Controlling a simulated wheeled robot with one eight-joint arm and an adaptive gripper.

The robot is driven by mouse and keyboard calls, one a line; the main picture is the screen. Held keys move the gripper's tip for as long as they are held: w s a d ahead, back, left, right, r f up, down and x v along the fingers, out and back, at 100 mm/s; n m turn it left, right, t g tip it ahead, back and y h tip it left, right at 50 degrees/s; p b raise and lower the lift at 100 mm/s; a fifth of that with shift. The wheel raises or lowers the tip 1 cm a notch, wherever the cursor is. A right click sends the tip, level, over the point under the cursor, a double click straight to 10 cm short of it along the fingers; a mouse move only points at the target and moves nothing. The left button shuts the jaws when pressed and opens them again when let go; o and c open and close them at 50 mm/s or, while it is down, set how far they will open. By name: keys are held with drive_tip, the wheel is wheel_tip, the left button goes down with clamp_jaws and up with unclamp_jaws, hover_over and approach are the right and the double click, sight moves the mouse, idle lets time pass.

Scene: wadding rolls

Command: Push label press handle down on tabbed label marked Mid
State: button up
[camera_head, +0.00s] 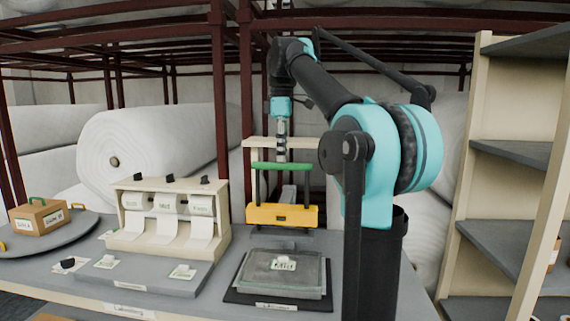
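The label press stands at mid-table, with a green handle bar (300,167) across the top and a yellow block (262,214) below it, apart from the grey base. My gripper (281,156) points straight down at the middle of the green handle. Its fingertips look close to or touching the bar; I cannot tell which, nor whether they are open. A white label (283,263) lies on a grey folded pad (260,278) in front of the press. Its printing is too small to read, so I cannot tell whether it is marked Mid.
A cream dispenser (128,235) with several paper rolls stands left of the press. A grey tray (140,277) before it holds small labels (105,262). A cardboard box (40,217) sits on a round grey stand at far left. Shelves (500,205) rise at right.

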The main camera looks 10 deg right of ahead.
sight(282, 207)
drive_tip(key=shift+f, duration=1.5)
drive_tip(key=shift+f, duration=5.9)
drive_tip(key=shift+s+f, duration=0.1)
drive_tip(key=shift+f, duration=0.1)
drive_tip(key=shift+f, duration=1.1)
drive_tip(key=shift+r, duration=9.2)
